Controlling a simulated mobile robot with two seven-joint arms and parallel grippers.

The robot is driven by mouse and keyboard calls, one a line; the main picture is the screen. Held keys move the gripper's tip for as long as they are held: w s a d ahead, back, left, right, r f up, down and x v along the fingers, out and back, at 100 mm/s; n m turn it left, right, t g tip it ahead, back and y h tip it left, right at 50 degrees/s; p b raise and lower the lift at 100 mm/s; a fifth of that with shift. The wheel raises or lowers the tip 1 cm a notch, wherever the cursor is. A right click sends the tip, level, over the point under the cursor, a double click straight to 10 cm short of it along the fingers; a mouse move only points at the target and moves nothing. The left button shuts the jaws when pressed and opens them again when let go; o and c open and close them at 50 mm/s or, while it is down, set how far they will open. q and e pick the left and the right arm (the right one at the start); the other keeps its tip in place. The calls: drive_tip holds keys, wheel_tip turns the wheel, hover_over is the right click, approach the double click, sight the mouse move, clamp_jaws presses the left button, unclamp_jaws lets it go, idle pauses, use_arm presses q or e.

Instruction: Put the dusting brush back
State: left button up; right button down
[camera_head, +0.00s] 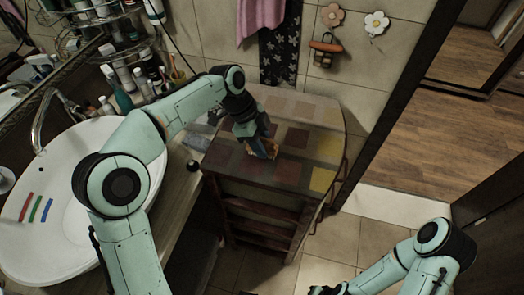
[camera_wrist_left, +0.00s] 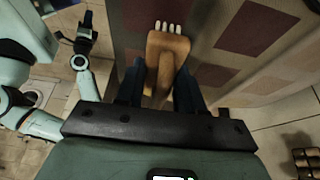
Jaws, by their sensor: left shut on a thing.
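The dusting brush (camera_wrist_left: 165,58) has a tan wooden body with several pale bristle tufts at its far end in the left wrist view. My left gripper (camera_wrist_left: 160,88) is shut on it, with a dark blue finger on each side. In the head view my left gripper (camera_head: 258,146) is over the patchwork top of a wooden cabinet (camera_head: 285,178), and only a small orange-brown part of the brush (camera_head: 272,148) shows. I cannot tell whether the brush touches the top. My right gripper (camera_wrist_left: 78,42) appears open and empty over the floor in the left wrist view.
A white basin (camera_head: 70,245) with coloured strips stands at left. Bottles and a wire rack (camera_head: 120,55) crowd behind it. A brown holder (camera_head: 325,45) and two flower hooks (camera_head: 375,23) are on the wall. A pink towel (camera_head: 258,18) hangs there. Tiled floor is clear at right.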

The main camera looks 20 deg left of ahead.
use_arm(q)
drive_tip(key=shift+f, duration=1.65)
use_arm(e)
drive_tip(key=shift+s+f, duration=0.2)
drive_tip(key=shift+f, duration=0.15)
use_arm(q)
drive_tip(key=shift+f, duration=0.1)
drive_tip(key=shift+f, duration=0.15)
drive_tip(key=o, duration=1)
drive_tip(key=p+v, duration=0.2)
drive_tip(key=v, duration=1)
drive_tip(key=shift+r, duration=0.3)
use_arm(e)
drive_tip(key=w+r, duration=0.2)
drive_tip(key=r, duration=0.1)
use_arm(q)
drive_tip(key=shift+f, duration=0.1)
use_arm(e)
drive_tip(key=shift+s+f, duration=0.1)
drive_tip(key=shift+s, duration=0.05)
